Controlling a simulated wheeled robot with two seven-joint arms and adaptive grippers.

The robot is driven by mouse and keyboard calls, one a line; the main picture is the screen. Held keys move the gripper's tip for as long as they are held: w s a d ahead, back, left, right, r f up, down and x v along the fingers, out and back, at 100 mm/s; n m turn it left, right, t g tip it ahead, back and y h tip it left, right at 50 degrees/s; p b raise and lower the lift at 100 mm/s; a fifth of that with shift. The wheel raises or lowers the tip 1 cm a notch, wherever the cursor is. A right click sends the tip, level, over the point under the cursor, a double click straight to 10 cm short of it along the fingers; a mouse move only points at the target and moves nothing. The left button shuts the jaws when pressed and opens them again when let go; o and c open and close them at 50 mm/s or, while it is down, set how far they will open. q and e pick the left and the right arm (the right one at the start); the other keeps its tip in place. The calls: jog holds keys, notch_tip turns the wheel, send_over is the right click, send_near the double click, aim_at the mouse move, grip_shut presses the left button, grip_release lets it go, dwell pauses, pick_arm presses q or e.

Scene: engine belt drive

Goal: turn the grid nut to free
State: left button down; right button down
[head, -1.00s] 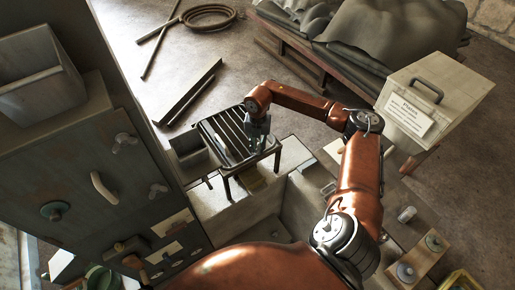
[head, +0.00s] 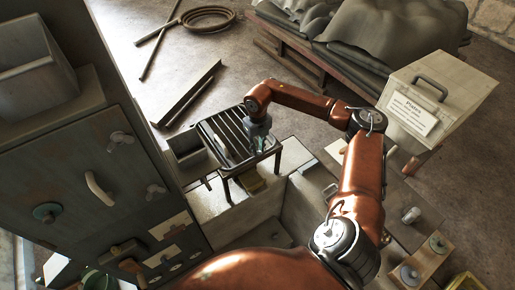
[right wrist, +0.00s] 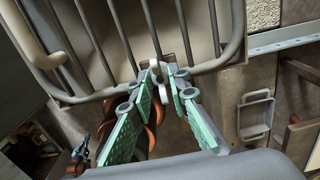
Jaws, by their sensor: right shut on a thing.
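The slatted metal grid (head: 212,124) sits on a small dark-legged stand in the middle of the head view. In the right wrist view its bars (right wrist: 97,42) fill the top. The grid nut (right wrist: 161,92), a small pale grey winged piece, shows at the grid's near edge. My right gripper (head: 257,149) reaches down at the grid's right side. In the right wrist view its green-padded fingers (right wrist: 168,82) are closed around the nut, hiding part of it. My left gripper is not in view.
A dark cabinet (head: 70,160) with wing knobs and a handle stands at left. A grey bin (head: 187,160) is beside the grid. A pale labelled box (head: 440,90) is at right. Open floor with a coiled hose (head: 208,18) lies behind.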

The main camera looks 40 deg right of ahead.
aim_at(258, 150)
dwell(0.5)
jog(key=c, duration=1.8)
grip_release()
jog(key=shift+d, duration=0.1)
notch_tip(258, 150, up, 12)
